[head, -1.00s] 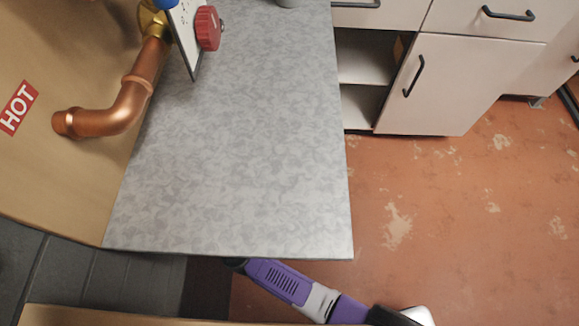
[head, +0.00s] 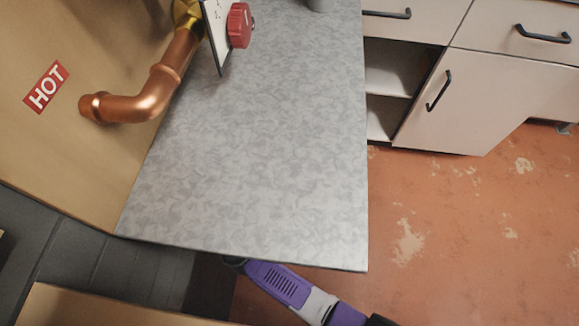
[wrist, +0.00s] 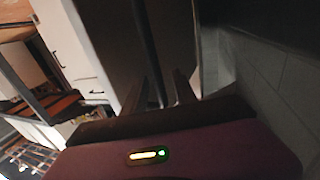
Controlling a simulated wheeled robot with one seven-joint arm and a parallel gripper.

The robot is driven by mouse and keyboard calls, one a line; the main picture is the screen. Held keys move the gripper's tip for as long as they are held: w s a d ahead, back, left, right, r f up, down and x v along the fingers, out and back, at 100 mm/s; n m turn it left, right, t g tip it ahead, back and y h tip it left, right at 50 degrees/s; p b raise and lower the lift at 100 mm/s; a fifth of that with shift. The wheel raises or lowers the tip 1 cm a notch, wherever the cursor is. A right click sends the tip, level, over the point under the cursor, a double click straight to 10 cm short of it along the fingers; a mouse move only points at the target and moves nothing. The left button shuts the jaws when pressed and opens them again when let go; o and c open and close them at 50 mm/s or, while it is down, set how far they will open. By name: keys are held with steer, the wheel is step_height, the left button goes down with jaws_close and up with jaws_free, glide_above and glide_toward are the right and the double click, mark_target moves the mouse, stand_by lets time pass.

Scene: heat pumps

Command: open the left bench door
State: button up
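My gripper (wrist: 162,88) shows in the wrist view with its two dark fingers apart. A long dark upright bar (wrist: 147,45) runs down between the fingertips; I cannot tell whether they touch it. A dim brown panel (wrist: 115,30) stands beside the bar, and I cannot tell whether it is the left bench door. In the head view, my gripper is hidden below the grey benchtop (head: 260,150). A pale cabinet door (head: 460,105) with a dark handle (head: 438,90) shows across the floor, next to open shelves.
A copper pipe (head: 140,103) and a red valve knob (head: 240,25) are at the bench's left. The benchtop's front edge lies above my purple arm. Reddish floor (head: 480,240) is free at the right. In the wrist view, a dark tiled surface (wrist: 270,80) is at the right.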

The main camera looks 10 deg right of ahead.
steer(key=v, duration=0.7)
steer(key=shift+s+a+p, duration=0.2)
steer(key=shift+s+p, duration=0.15)
steer(key=shift+p, duration=0.05)
